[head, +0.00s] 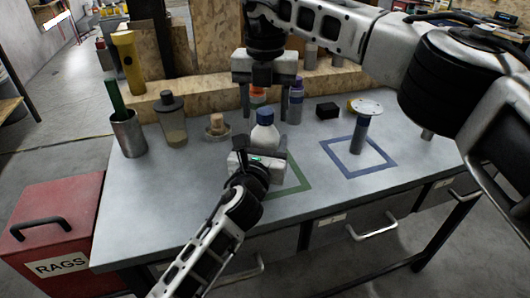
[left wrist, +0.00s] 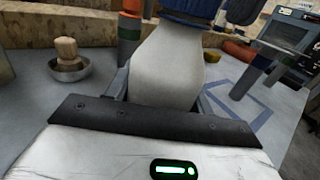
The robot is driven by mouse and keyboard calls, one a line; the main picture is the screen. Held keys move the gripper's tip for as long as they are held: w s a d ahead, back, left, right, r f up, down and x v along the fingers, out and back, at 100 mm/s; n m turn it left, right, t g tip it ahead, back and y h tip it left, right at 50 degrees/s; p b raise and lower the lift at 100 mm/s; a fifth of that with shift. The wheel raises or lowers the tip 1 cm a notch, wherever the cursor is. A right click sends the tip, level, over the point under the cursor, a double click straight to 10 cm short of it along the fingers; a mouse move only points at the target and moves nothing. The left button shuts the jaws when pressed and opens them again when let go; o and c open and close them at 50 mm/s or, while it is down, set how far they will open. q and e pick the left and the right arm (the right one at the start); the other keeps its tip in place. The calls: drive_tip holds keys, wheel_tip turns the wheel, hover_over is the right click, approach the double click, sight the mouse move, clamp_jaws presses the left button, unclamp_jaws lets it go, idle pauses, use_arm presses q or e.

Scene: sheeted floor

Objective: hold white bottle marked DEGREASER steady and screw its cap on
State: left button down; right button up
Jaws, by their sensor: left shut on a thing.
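The white bottle (head: 264,137) stands upright near the middle of the bench, with a blue cap (head: 265,115) at its top. I cannot tell how tightly the cap sits, and no DEGREASER marking is readable. My left gripper (head: 259,152) is shut around the bottle's body from the front. In the left wrist view the bottle's white body (left wrist: 166,72) stands between the fingers, with the blue cap (left wrist: 192,8) at the top edge. My right gripper (head: 265,112) points down over the bottle, open, its fingers spread to either side above or around the cap.
Behind stand an orange-topped bottle (head: 257,96) and a blue-banded bottle (head: 296,98). A disc-topped post (head: 358,136) stands in the blue square (head: 383,152); bench is clear front left.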

use_arm(q)
drive_tip(key=shift+f, duration=0.1)
use_arm(e)
wheel_tip(320, 180, up, 8)
drive_tip(key=shift+f, duration=0.25)
idle(0.4)
use_arm(q)
drive_tip(key=shift+c, duration=2.4)
unclamp_jaws()
drive_tip(key=shift+s, duration=0.1)
drive_tip(key=v, duration=1.5)
drive_tip(key=shift+s+a, duration=0.1)
drive_tip(key=shift+s, duration=0.3)
use_arm(e)
drive_tip(key=shift+r, duration=0.25)
